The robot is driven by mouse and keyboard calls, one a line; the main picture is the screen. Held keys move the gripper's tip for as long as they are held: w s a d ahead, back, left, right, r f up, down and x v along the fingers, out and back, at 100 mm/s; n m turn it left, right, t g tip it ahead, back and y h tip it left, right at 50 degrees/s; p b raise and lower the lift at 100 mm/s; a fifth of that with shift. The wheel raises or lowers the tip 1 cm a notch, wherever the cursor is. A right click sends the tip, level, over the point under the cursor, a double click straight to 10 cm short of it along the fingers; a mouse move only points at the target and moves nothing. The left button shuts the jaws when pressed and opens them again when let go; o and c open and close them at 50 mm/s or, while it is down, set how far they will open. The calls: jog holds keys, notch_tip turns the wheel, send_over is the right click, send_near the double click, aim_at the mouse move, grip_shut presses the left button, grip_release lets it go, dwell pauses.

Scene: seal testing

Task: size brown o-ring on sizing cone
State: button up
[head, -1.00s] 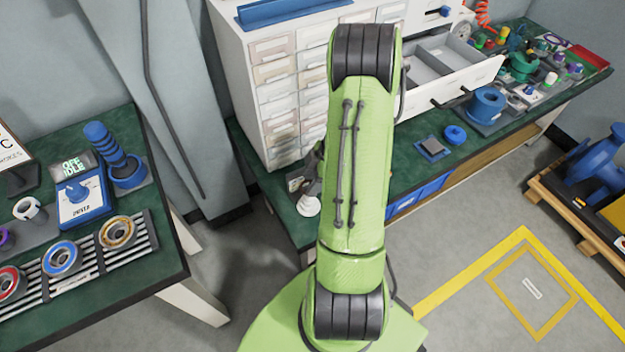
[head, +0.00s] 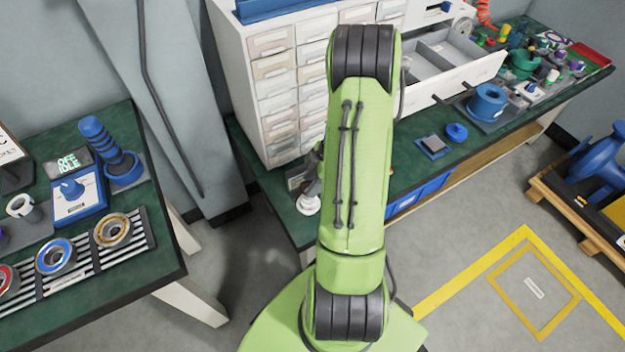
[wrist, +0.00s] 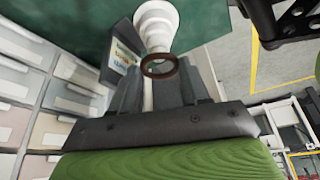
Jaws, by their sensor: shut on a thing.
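The brown o-ring (wrist: 145,70) is held at the fingertips of my gripper (wrist: 158,78), which shows in the wrist view with its two grey fingers on either side. The white stepped sizing cone (wrist: 155,25) stands just beyond the ring in that view, and a white part shows between the fingers. I cannot tell whether the ring is around the cone or only in front of it. In the head view the cone (head: 307,204) stands on the green bench, left of my arm. My arm hides most of the gripper and the ring there.
A small sign (wrist: 121,48) stands beside the cone. A white drawer cabinet (head: 280,90) rises behind it, with one drawer (head: 450,60) pulled open. A left bench (head: 75,215) holds bearings and a blue tester (head: 78,195). Yellow floor lines mark clear floor at right.

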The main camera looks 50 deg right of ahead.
jog(key=shift+f+b, duration=1.05)
jog(key=shift+f, duration=0.85)
jog(key=o, duration=1.1)
jog(key=shift+c, duration=0.2)
notch_tip(320, 180, up, 9)
jog(key=p, duration=0.6)
